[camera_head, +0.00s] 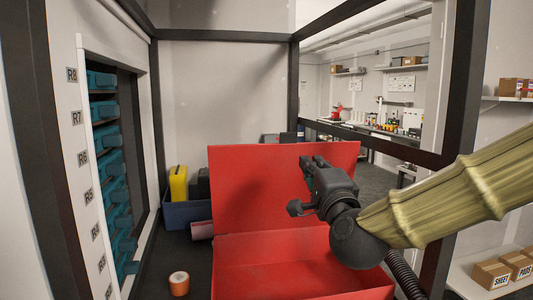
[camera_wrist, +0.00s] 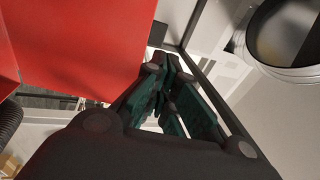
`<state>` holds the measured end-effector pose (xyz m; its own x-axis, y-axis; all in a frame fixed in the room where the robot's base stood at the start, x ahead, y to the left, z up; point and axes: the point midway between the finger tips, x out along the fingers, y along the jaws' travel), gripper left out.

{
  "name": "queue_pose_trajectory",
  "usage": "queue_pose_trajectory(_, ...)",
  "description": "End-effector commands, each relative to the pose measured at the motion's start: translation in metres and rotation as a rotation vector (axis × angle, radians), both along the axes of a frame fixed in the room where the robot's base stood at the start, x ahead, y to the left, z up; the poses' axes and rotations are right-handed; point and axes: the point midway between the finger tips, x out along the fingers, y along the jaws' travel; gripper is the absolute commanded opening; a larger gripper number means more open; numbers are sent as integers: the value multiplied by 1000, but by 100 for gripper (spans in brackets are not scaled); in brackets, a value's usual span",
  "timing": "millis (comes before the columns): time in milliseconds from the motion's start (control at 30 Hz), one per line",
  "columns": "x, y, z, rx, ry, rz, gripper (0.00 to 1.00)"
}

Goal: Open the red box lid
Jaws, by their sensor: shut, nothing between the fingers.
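The red box (camera_head: 270,272) stands at the bottom centre of the head view. Its red lid (camera_head: 248,188) is raised and stands nearly upright, tilted a little back, behind the box opening. The part of the box interior that shows looks empty. My gripper (camera_head: 308,163) is in front of the right part of the lid, above the box. Its fingers (camera_wrist: 166,72) are shut with nothing between them. In the wrist view a large red panel (camera_wrist: 80,40) fills the upper left, beside the fingers. I cannot tell whether the gripper touches the lid.
A blue bin (camera_head: 186,213) with a yellow case (camera_head: 178,184) stands left of the box. An orange tape roll (camera_head: 179,283) lies on the dark surface. A rack with blue items (camera_head: 104,140) lines the left wall. Dark frame posts (camera_head: 455,90) stand at the right.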

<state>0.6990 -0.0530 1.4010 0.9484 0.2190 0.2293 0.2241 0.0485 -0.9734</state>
Motion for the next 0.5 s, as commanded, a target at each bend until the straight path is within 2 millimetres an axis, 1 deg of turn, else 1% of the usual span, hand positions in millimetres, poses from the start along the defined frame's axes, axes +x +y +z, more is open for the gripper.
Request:
queue_pose_trajectory(67, 5, 0, -2, 2, 9, -1, 0)
queue_pose_trajectory(167, 14, 4, 2, 2, 10, 2, 0)
queue_pose_trajectory(500, 65, 20, 15, -1, 8, 7, 0)
